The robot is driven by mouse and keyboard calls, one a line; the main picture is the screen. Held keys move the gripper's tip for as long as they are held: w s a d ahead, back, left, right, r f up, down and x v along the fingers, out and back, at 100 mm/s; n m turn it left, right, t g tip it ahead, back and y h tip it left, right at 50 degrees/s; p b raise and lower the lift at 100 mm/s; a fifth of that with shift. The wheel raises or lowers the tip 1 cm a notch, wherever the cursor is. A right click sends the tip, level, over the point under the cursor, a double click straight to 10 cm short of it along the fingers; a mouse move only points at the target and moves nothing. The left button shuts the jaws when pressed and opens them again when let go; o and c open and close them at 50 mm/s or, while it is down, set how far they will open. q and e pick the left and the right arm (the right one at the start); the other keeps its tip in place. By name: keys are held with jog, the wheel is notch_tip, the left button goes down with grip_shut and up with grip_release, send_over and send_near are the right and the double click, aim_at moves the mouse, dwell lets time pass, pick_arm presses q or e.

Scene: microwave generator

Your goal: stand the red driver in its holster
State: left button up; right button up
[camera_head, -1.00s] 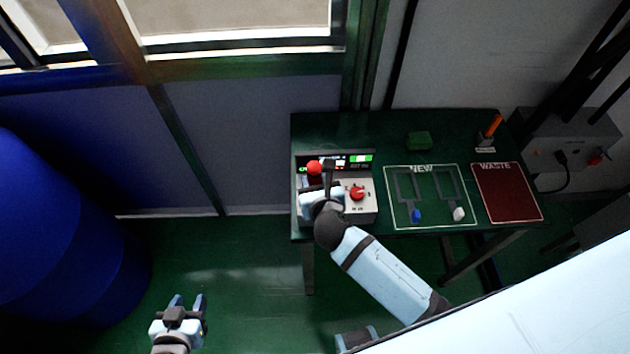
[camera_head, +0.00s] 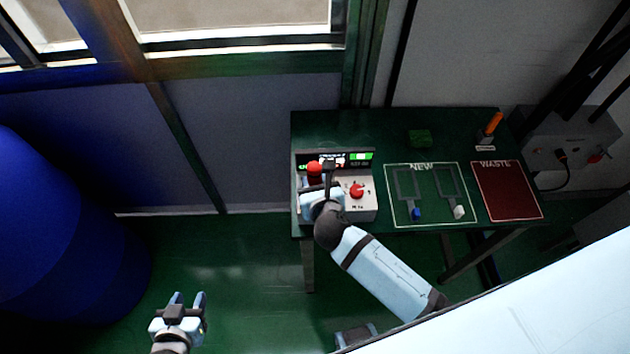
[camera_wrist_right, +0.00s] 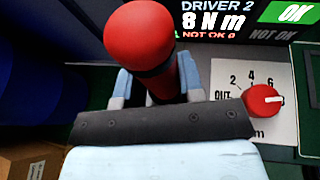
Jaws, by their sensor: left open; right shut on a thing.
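The red driver (camera_wrist_right: 148,42) stands roughly upright between the fingers of my right gripper (camera_wrist_right: 155,88) in the right wrist view; its lower end is hidden. In the head view its red top (camera_head: 314,168) shows at the left side of the grey control box (camera_head: 363,208). My right gripper is shut on it. I cannot tell whether the driver's tip sits in anything. An orange-handled driver (camera_head: 494,123) stands in a small holder (camera_head: 486,148) at the table's back right. My left gripper (camera_head: 188,299) is open and empty, low over the floor, away from the table.
The box has a red dial (camera_head: 357,190) and a screen (camera_wrist_right: 215,20) reading "DRIVER 2 8 N m". A blue barrel (camera_head: 60,230) stands at left.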

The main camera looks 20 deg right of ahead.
pick_arm(q)
jog(key=shift+r, duration=0.2)
dwell(0.4)
pick_arm(e)
jog(key=o, duration=1.1)
jog(key=shift+f, duration=0.1)
